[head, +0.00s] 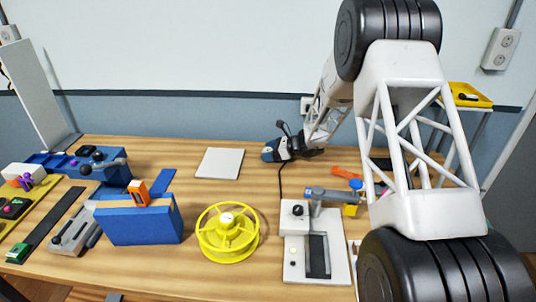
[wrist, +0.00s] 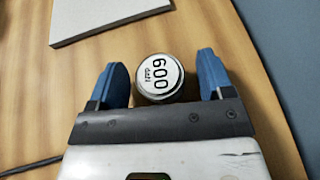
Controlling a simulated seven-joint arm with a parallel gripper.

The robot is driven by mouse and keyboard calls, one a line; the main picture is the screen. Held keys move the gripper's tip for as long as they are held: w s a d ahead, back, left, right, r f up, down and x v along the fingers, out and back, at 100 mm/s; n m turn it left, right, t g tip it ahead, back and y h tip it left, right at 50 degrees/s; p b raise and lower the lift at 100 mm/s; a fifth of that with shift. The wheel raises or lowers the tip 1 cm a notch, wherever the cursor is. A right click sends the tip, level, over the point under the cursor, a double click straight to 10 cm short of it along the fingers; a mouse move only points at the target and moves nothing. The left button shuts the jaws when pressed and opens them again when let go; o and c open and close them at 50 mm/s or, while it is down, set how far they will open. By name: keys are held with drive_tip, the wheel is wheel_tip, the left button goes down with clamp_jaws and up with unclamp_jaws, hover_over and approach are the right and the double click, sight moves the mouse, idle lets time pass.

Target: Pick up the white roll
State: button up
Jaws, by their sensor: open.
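My gripper (head: 271,152) is at the back of the table in the head view, low over the wood. In the wrist view its two blue fingers (wrist: 162,68) are open. A round object (wrist: 159,77) with a white face, black digits and a grey rim stands between them, with a gap on each side. I cannot tell whether it is the white roll; in the head view my gripper hides it. No other white roll shows clearly; a small white round piece (head: 226,218) sits at the centre of the yellow spool (head: 229,241).
A flat white square plate (head: 220,163) lies left of my gripper and shows in the wrist view (wrist: 95,14). A blue box (head: 140,224) and several tools stand on the left. A white device (head: 296,262) stands at front right. The back wall (head: 190,105) is close behind.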

sight(268, 149)
drive_tip(key=shift+a, duration=0.15)
idle(0.4)
drive_tip(key=c, duration=1)
drive_tip(key=shift+c, duration=0.2)
drive_tip(key=shift+r, duration=1.85)
drive_tip(key=s+d, duration=0.1)
drive_tip(key=s, duration=0.4)
drive_tip(key=s+d, duration=0.2)
drive_tip(key=s, duration=0.3)
drive_tip(key=s+d+r, duration=0.1)
drive_tip(key=s, duration=0.4)
drive_tip(key=shift+s+d+r, duration=0.1)
drive_tip(key=shift+s+d, duration=0.05)
drive_tip(key=shift+d, duration=0.1)
